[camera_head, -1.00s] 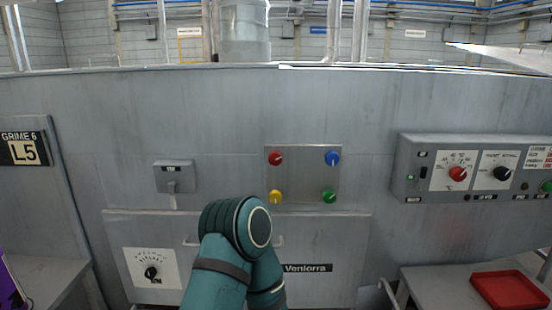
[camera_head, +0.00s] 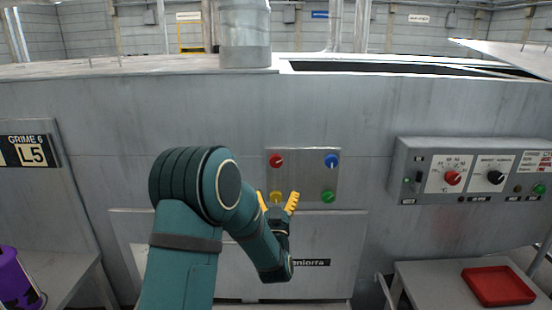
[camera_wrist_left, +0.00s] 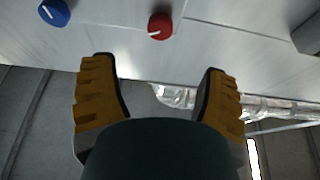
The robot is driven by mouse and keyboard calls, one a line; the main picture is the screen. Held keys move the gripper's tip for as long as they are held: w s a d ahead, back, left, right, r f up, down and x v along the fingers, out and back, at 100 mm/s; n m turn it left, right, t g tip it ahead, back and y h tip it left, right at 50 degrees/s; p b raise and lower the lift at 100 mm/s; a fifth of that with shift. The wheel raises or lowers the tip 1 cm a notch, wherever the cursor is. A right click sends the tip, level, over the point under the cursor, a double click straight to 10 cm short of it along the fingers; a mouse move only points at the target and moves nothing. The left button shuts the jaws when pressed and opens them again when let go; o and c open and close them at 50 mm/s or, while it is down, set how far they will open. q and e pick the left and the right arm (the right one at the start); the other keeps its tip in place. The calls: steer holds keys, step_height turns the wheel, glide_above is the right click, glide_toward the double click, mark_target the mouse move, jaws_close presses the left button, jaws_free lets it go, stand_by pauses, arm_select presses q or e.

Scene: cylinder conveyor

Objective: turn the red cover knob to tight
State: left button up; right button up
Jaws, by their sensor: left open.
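A square metal plate (camera_head: 305,174) on the grey machine front carries a red knob (camera_head: 276,160) at its upper left, with a white pointer mark towards the right. A blue knob (camera_head: 331,160), a yellow knob (camera_head: 275,197) and a green knob (camera_head: 327,196) fill the other corners. My left gripper (camera_head: 278,198) is open and empty, its yellow fingers pointing up in front of the yellow knob, below the red one. In the left wrist view the red knob (camera_wrist_left: 160,26) lies beyond the gap between the open fingers (camera_wrist_left: 158,66), apart from them. My right gripper is out of view.
A control box (camera_head: 473,172) at the right has another red knob (camera_head: 453,178) and a black knob (camera_head: 495,178). A red tray (camera_head: 498,286) lies on a side table at the lower right. A purple container (camera_head: 18,280) stands at the lower left.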

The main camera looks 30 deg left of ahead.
mark_target(276, 163)
arm_select(q)
steer(key=p+x, duration=0.2)
steer(key=x, duration=1.1)
steer(key=shift+w+a, duration=0.15)
steer(key=shift+w, duration=0.15)
steer(key=c, duration=1.2)
